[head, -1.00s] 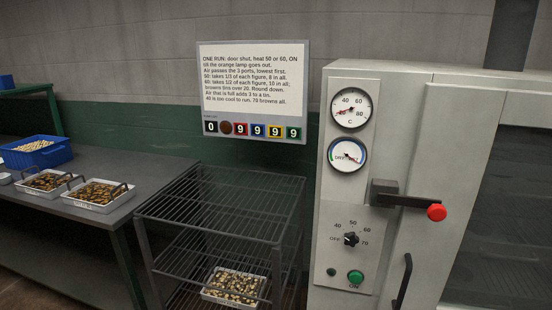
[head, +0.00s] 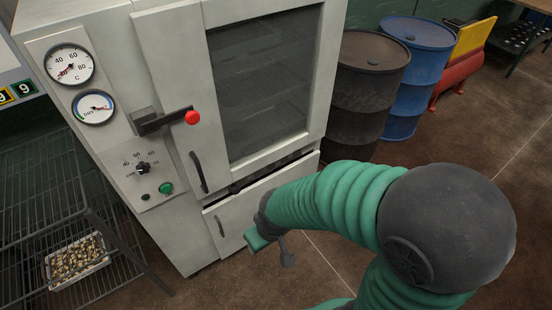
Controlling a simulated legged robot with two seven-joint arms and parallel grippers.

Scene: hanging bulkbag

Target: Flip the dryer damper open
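The dryer (head: 165,60) is a pale grey cabinet with a windowed door. A dark lever with a red knob (head: 192,117) sticks out to the right from a dark block (head: 146,121) on its front, below the gauges. No label marks this lever as the damper. My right arm comes in from the lower right, with its gripper (head: 271,248) low in front of the dryer's lower panel. The gripper is well below and right of the red knob and touches nothing I can make out. Its finger opening is unclear. My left gripper is out of view.
Two gauges (head: 70,65), a dial (head: 143,168) and a green button (head: 166,188) sit on the dryer front. A wire rack (head: 50,190) with a tray stands at left. Black (head: 368,95) and blue (head: 415,70) drums stand to the right. Open floor lies in front.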

